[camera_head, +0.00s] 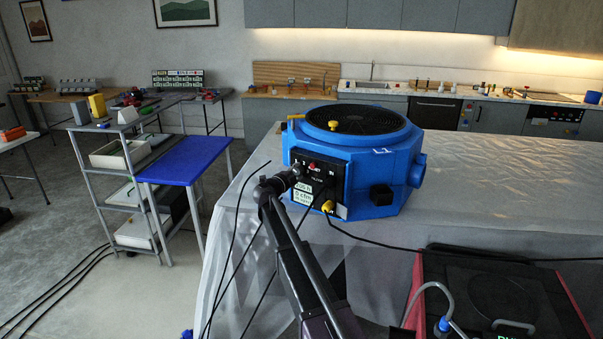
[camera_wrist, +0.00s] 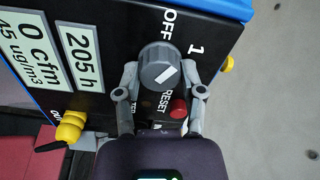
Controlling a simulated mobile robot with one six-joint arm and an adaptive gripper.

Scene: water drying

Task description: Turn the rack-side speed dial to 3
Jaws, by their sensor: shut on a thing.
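The blue machine (camera_head: 396,180) stands on the covered table, with a round black grille on top and a black control panel (camera_head: 334,178) facing me. The dark grey speed dial (camera_wrist: 158,62) has a white pointer mark lying diagonally across its face. "OFF" and "1" are printed on the panel near its top and right; other position marks are hidden. My gripper (camera_wrist: 161,76) is shut on the dial, one finger on each side. In the head view, my gripper (camera_head: 286,180) reaches the panel's left part and hides the dial.
Beside the dial are a red reset button (camera_wrist: 178,108), displays reading "205 h" (camera_wrist: 80,56) and "0 cfm", and a yellow plug (camera_wrist: 70,127). Black cables hang near my arm.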

